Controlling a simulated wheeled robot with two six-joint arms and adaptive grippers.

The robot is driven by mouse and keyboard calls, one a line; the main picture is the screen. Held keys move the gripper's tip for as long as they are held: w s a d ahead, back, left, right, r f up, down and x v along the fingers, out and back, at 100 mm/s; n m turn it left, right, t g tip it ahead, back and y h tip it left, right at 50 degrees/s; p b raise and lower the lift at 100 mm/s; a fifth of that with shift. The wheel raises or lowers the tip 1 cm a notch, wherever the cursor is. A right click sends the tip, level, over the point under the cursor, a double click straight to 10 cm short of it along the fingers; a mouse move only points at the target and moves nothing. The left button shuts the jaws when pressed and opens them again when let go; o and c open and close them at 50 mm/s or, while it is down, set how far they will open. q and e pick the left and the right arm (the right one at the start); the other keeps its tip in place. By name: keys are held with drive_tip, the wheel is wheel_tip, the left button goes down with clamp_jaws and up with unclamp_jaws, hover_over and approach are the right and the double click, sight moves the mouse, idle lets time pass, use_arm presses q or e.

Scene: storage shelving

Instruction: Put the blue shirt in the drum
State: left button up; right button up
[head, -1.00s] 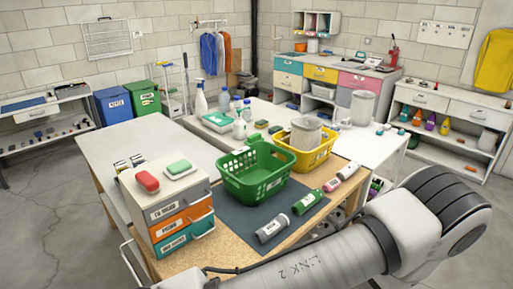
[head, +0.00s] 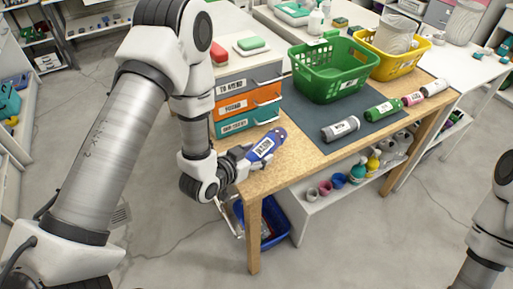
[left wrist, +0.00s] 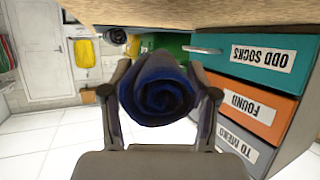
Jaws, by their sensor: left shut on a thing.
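The blue shirt (head: 264,145) is a tight roll with a white label, in the head view at the front left corner of the wooden table. My left gripper (head: 246,157) is shut on it. In the left wrist view the end of the rolled blue shirt (left wrist: 158,90) shows as a dark blue spiral between the two fingers (left wrist: 162,95). Whether the roll touches the table is hard to tell. My right gripper is out of view; only part of my right arm shows at the right edge of the head view. I cannot make out a drum.
A labelled drawer unit (head: 248,100) stands close behind the shirt. Grey (head: 340,129), green (head: 383,110) and other rolls lie along the table front. A green basket (head: 333,70) and yellow basket (head: 392,60) stand behind. A blue crate (head: 262,222) is below.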

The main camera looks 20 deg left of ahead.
use_arm(q)
drive_tip(key=w+a, duration=0.1)
drive_tip(key=w, duration=0.1)
drive_tip(key=w+a, duration=0.1)
drive_tip(key=w, duration=0.1)
drive_tip(key=shift+a+p, duration=0.3)
drive_tip(key=shift+p, duration=0.05)
wheel_tip(320, 180, down, 4)
drive_tip(key=o, duration=1.3)
drive_tip(key=shift+f, duration=0.1)
